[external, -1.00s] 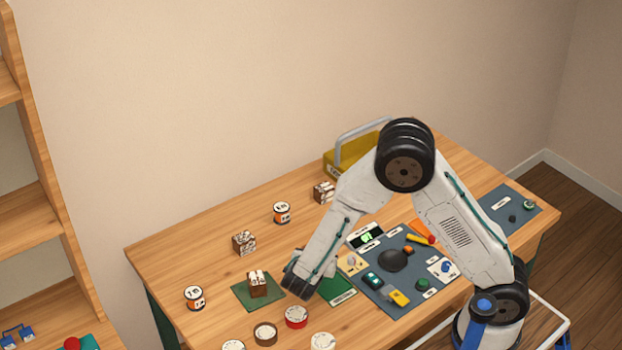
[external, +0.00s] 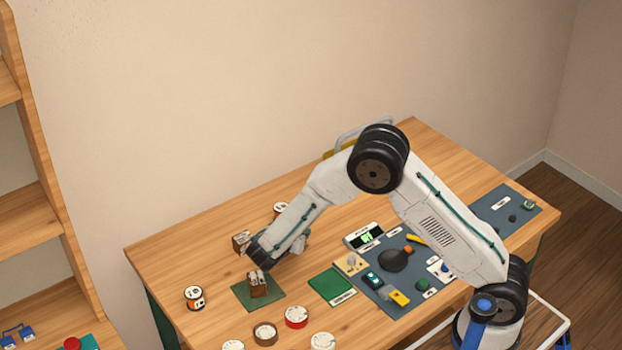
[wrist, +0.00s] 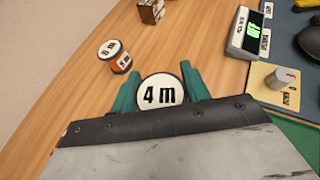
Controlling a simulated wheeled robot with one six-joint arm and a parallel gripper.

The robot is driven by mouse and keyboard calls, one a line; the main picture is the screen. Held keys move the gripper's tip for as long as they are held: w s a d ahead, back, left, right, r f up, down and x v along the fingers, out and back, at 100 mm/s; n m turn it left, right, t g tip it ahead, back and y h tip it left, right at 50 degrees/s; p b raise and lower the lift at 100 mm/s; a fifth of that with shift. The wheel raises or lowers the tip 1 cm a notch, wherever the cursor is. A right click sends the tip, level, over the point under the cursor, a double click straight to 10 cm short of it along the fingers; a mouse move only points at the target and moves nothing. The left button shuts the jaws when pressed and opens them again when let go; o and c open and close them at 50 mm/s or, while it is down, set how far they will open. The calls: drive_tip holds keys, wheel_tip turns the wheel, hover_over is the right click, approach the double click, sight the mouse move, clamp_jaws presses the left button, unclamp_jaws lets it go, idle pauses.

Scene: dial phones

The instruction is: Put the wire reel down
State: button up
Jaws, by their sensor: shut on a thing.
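The wire reel (wrist: 160,93) shows in the wrist view as a round white face marked "4 m". My gripper (wrist: 159,76) is shut on it, with one teal finger on each side. In the external view my gripper (external: 262,251) hangs over the left part of the table, just behind a green mat (external: 240,291) bearing a brown-and-white block (external: 258,283). The held reel is hidden there by my arm. The gap below it cannot be judged.
An orange-sided reel (wrist: 121,63) stands close by, partly covered by my arm externally. A brown block (external: 241,240) is beside my gripper. Another reel (external: 194,297) stands left. A bare green mat (external: 331,286) and a grey board (external: 385,300) with parts lie right.

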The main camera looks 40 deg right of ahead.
drive_tip(key=shift+w+f, duration=0.1)
drive_tip(key=shift+f, duration=1.6)
drive_tip(key=shift+f, duration=0.1)
drive_tip(key=o, duration=1)
